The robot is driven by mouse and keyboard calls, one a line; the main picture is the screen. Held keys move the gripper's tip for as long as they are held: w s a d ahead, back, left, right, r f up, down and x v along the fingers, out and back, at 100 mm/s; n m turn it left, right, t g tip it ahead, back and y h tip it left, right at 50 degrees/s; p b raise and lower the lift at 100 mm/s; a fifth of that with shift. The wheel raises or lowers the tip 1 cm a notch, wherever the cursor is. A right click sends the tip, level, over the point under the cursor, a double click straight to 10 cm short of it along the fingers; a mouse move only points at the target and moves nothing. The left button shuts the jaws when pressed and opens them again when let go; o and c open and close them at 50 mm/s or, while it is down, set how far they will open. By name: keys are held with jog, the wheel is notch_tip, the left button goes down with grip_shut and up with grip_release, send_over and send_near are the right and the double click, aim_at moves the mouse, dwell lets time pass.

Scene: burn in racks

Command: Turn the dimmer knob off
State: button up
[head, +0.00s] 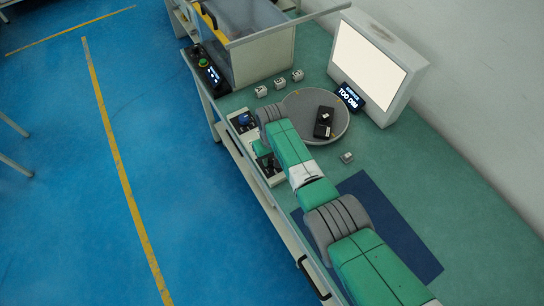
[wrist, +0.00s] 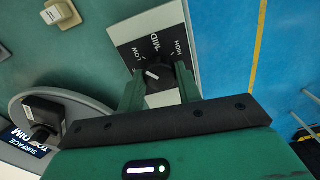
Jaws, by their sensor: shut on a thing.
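The dimmer knob (wrist: 160,75) is black with a white pointer mark. It sits on a black and white plate (wrist: 128,34) printed LOW, MID and HIGH. The pointer mark lies on the knob's left side, below the LOW label; any OFF label is hidden or unreadable. My gripper (wrist: 162,86) has one green finger on each side of the knob and is shut on it. In the head view my arm covers most of the knob area. A small display (head: 350,97) reads TOO DIM; it also shows in the wrist view (wrist: 28,143).
A round grey plate (head: 337,132) holds a black device (head: 323,122). Several small blocks (head: 279,83) lie near it. A lit light box (head: 367,62) stands at the back. A dark blue mat (head: 405,243) lies beside my arm. An enclosure (head: 262,55) stands at the far end.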

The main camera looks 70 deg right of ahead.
aim_at(272, 159)
jog(key=n, duration=0.5)
jog(key=shift+n, duration=2.5)
jog(key=o, duration=1)
jog(key=shift+r, duration=0.1)
notch_tip(272, 159, up, 8)
jog(key=shift+f+p, duration=0.15)
jog(key=shift+p, duration=1)
